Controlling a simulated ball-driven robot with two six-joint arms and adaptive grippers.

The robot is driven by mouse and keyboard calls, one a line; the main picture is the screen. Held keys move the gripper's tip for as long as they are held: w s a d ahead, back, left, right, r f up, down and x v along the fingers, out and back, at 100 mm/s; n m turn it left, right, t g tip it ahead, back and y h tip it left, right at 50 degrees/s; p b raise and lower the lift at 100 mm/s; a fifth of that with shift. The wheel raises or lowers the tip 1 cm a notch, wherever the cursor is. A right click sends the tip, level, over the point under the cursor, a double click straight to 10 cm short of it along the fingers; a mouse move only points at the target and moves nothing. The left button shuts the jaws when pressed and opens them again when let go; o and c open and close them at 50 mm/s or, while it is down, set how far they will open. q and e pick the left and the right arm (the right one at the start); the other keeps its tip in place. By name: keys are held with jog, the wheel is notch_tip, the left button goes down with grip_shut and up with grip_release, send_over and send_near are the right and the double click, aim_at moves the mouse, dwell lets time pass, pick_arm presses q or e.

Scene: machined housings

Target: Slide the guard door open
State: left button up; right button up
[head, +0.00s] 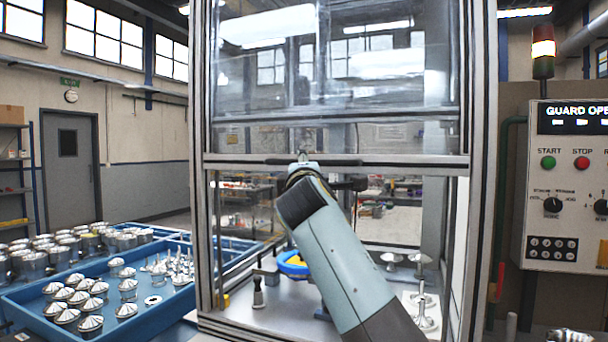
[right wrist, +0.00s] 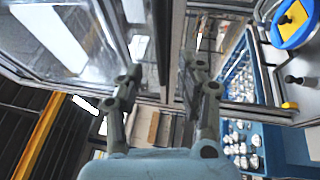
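The guard door (head: 400,160) is a clear panel in a grey metal frame, and its lower rail stands high across the enclosure. A dark handle bar (head: 268,161) runs along this rail. Below the rail the front of the enclosure looks open, with no reflections. My right arm reaches up from the bottom, and its gripper (head: 304,160) is at the handle, mostly hidden by the wrist. In the right wrist view the two fingers (right wrist: 160,68) stand apart beside the rail; contact with the handle cannot be made out. My left gripper is not in view.
A control panel (head: 565,215) at right reads "GUARD OPE", cut off by the edge. A signal tower (head: 543,50) stands above it. Inside the enclosure are a blue and yellow fixture (head: 293,262) and metal parts. Blue trays (head: 150,325) of housings stand at left.

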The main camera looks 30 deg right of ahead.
jog(key=v, duration=0.4)
jog(key=shift+s+a, duration=0.15)
jog(key=shift+s, duration=0.05)
jog(key=shift+f, duration=0.1)
